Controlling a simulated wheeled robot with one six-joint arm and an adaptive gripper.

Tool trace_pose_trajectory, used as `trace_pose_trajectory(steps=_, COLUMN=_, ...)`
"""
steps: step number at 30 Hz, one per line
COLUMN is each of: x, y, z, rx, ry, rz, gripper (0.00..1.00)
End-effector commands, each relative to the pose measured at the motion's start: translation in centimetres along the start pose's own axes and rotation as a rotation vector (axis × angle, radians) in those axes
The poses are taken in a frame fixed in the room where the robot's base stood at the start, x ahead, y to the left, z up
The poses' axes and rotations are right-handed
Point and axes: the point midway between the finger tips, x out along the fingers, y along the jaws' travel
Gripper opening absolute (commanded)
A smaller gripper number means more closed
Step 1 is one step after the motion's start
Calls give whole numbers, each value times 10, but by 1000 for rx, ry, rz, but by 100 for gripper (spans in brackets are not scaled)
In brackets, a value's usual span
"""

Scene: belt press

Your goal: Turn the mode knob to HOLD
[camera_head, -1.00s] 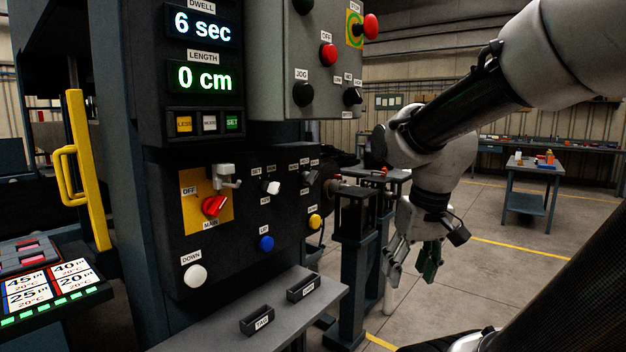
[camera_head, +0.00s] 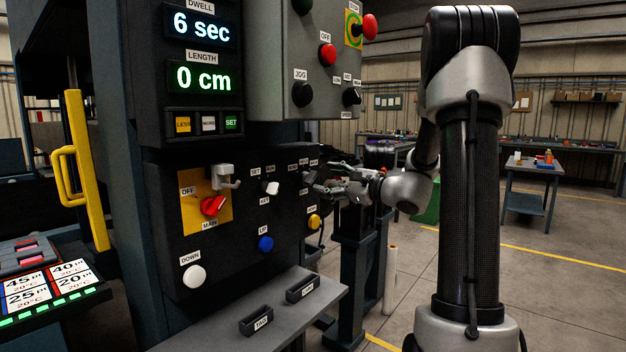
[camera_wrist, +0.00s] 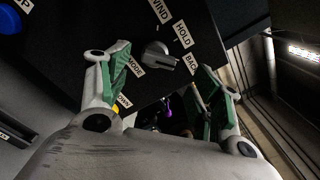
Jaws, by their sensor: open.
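The mode knob (camera_wrist: 157,54) is a small grey knob on the black panel, in the upper middle of the wrist view. The HOLD label (camera_wrist: 183,35) is beside it, with WIND (camera_wrist: 160,11) and BACK (camera_wrist: 191,64) on either side of HOLD and MODE (camera_wrist: 135,67) at the lower left. I cannot tell for sure which label the knob points to. My gripper (camera_wrist: 166,60) is open, its green-padded fingers left and right of the knob, with gaps to it. In the head view my gripper (camera_head: 327,187) is at the panel's right edge, close to the knob (camera_head: 306,177).
The panel also has a white selector (camera_head: 271,187), a yellow button (camera_head: 314,221), a blue button (camera_head: 266,243) and a red main switch (camera_head: 213,206). A grey shelf (camera_head: 275,305) with two small holders juts out below. Open floor lies to the right.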

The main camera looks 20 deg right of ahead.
Motion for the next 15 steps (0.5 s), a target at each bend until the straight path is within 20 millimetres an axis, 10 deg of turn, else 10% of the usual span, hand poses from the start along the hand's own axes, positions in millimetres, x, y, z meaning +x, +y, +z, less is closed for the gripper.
trace_pose_trajectory(steps=15, x=62, y=1, z=0, rx=-1, ry=0, rz=3, gripper=65)
